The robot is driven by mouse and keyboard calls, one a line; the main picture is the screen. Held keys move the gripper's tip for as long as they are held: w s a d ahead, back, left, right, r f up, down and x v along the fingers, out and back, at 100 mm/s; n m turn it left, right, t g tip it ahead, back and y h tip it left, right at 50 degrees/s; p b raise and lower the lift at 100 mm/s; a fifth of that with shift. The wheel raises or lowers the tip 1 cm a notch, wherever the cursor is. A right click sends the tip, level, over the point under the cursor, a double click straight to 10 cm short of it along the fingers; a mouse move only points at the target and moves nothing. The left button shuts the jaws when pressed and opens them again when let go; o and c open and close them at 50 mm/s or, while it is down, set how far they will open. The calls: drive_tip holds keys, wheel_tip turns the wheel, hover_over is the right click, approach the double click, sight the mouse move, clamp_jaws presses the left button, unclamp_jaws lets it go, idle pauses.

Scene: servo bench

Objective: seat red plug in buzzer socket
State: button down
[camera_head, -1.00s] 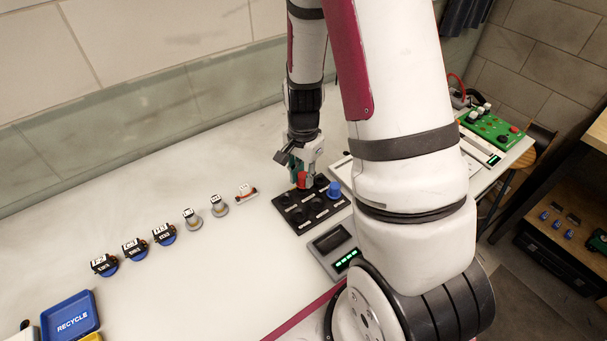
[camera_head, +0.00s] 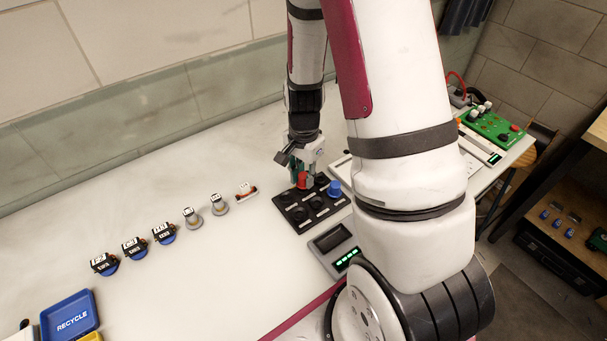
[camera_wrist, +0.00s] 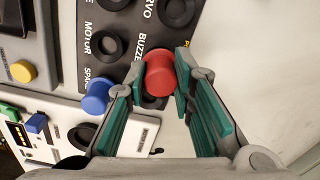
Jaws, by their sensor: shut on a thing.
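The red plug (camera_head: 303,180) is at the back of the black socket board (camera_head: 294,222). My gripper (camera_head: 303,177) reaches down from above and is shut on it. In the wrist view the round red plug (camera_wrist: 160,73) sits between the green fingertips, against the lettering "BUZZE…" on the board (camera_wrist: 128,72). The plug covers the socket beneath it, so I cannot tell whether it is above the hole or in it. A blue plug (camera_head: 334,188) stands in the board's right corner, close beside the gripper.
Open sockets (camera_wrist: 107,45) lie near the plug. A grey unit with a green display (camera_head: 337,247) stands in front of the board. Several labelled parts (camera_head: 135,247) line up at left, by a blue RECYCLE tray (camera_head: 70,312). The bench between is clear.

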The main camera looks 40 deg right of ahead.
drive_tip(key=shift+f, duration=0.75)
idle(1.9)
drive_tip(key=c, duration=1.3)
unclamp_jaws()
drive_tip(key=shift+r, duration=0.1)
drive_tip(key=shift+r+p, duration=1.15)
drive_tip(key=shift+r, duration=1.3)
drive_tip(key=shift+r, duration=0.1)
drive_tip(key=shift+r+p, duration=0.9)
drive_tip(key=shift+r, duration=1)
